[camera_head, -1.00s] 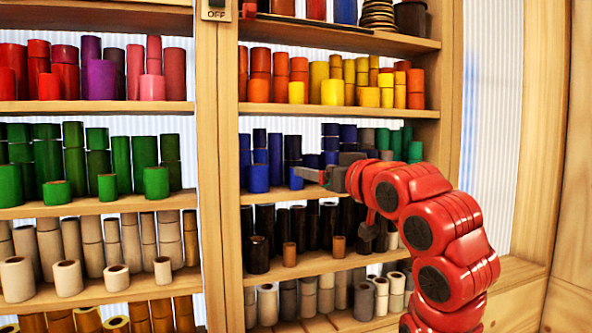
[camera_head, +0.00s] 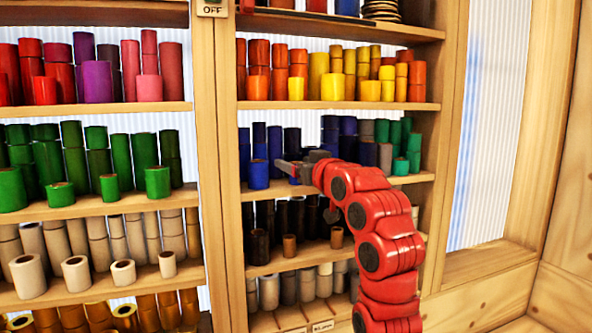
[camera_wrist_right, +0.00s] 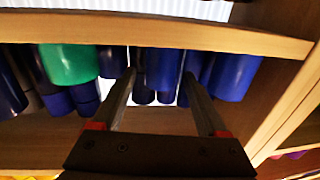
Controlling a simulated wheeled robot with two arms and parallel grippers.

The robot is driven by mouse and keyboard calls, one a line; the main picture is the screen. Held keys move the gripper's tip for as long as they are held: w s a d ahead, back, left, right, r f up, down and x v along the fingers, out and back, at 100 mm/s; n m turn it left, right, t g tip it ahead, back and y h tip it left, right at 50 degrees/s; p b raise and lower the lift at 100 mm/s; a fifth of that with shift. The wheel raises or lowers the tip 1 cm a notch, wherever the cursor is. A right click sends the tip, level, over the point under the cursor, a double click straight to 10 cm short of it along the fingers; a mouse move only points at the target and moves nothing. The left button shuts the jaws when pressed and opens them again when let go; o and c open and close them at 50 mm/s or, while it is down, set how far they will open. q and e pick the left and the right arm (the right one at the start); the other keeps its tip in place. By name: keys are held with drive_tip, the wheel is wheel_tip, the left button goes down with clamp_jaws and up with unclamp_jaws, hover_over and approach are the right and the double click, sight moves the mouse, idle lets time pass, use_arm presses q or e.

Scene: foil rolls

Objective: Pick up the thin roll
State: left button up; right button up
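A thin blue roll (camera_head: 294,181) stands at the front of the blue shelf, partly hidden behind my right gripper (camera_head: 284,167). In the right wrist view, which looks upside down, a narrow blue roll (camera_wrist_right: 160,66) shows between the tips of my right gripper (camera_wrist_right: 158,73). The two fingers are apart, one on each side of it, and I see no clear contact. A wider blue roll (camera_head: 258,174) stands just to the left in the head view; it also shows in the right wrist view (camera_wrist_right: 236,76). My left gripper is not in view.
Taller blue rolls (camera_head: 276,145) stand close behind, and teal rolls (camera_head: 413,150) stand to the right. The shelf of yellow rolls (camera_head: 333,87) is above and dark rolls (camera_head: 261,246) are below. A wooden post (camera_head: 207,150) borders the left side.

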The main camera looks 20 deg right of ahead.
clamp_jaws()
idle(0.4)
